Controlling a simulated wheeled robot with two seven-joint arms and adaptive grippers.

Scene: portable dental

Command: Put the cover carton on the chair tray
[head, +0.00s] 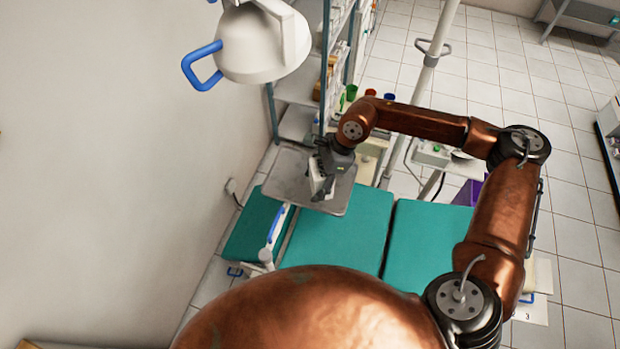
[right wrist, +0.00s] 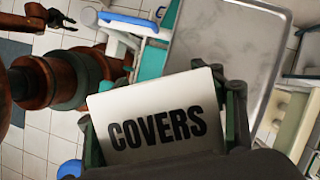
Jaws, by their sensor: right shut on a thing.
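The cover carton is a white box marked COVERS in the right wrist view (right wrist: 157,125); it shows as a small white shape in the head view (head: 318,184). My right gripper (head: 326,168) is shut on it, with a dark finger on either side in the right wrist view. The chair tray (head: 284,180) is a grey metal plate with a raised rim; it also shows in the right wrist view (right wrist: 225,45). The carton is over the tray in the head view; I cannot tell whether they touch. My left gripper (right wrist: 50,17) is small and dark in the right wrist view, its jaws unclear.
The teal dental chair (head: 340,230) lies below the tray. A white lamp with a blue handle (head: 262,45) hangs at the upper left. A shelf rack (head: 325,65) stands behind the tray, and a pale pole (head: 425,75) rises to its right.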

